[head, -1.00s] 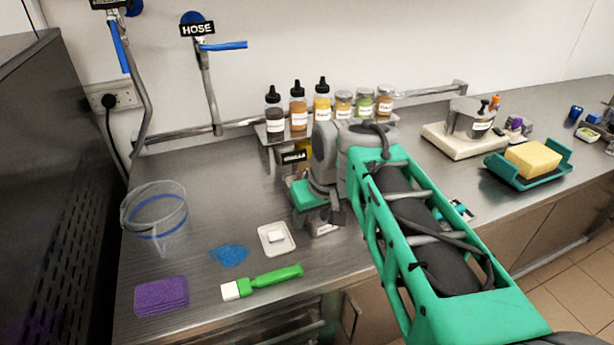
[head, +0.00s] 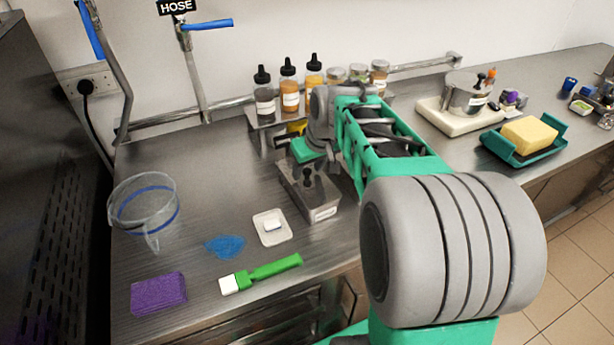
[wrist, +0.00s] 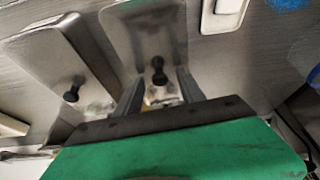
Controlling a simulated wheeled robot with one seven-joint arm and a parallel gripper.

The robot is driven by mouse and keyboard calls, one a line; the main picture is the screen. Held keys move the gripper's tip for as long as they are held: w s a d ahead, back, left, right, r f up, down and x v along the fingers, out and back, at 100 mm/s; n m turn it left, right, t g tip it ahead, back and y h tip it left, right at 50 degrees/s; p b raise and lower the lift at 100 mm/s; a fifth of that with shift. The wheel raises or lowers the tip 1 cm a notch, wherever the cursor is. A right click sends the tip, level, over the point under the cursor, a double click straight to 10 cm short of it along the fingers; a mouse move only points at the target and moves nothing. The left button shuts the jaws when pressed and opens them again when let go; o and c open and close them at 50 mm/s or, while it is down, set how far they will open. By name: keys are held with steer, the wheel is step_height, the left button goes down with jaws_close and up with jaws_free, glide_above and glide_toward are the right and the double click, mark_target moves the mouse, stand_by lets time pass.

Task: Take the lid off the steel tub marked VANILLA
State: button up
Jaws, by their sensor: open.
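A steel tub (head: 327,199) with a flat lid and a dark knob stands on the counter in the head view. Its small white label is too small to read, so I cannot confirm which tub is marked VANILLA. In the wrist view its lid (wrist: 150,28) and black knob (wrist: 158,72) show ahead of my gripper (wrist: 160,86). The open fingers lie on either side of the knob in that picture; I see no clear contact. A second lidded tub (wrist: 40,57) with a black knob is at left there, hidden by my arm in the head view. My gripper (head: 308,154) is behind the near tub's knob.
A small shelf with several bottles (head: 290,88) and jars stands behind. A white dish (head: 272,238), blue patch (head: 225,246), green brush (head: 270,270), purple sponge (head: 158,293) and clear jug (head: 145,205) are left of the tub. A butter tray (head: 520,158) is at right.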

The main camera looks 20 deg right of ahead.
steer(key=shift+c, duration=0.5)
jaws_close()
steer(key=shift+r, duration=0.1)
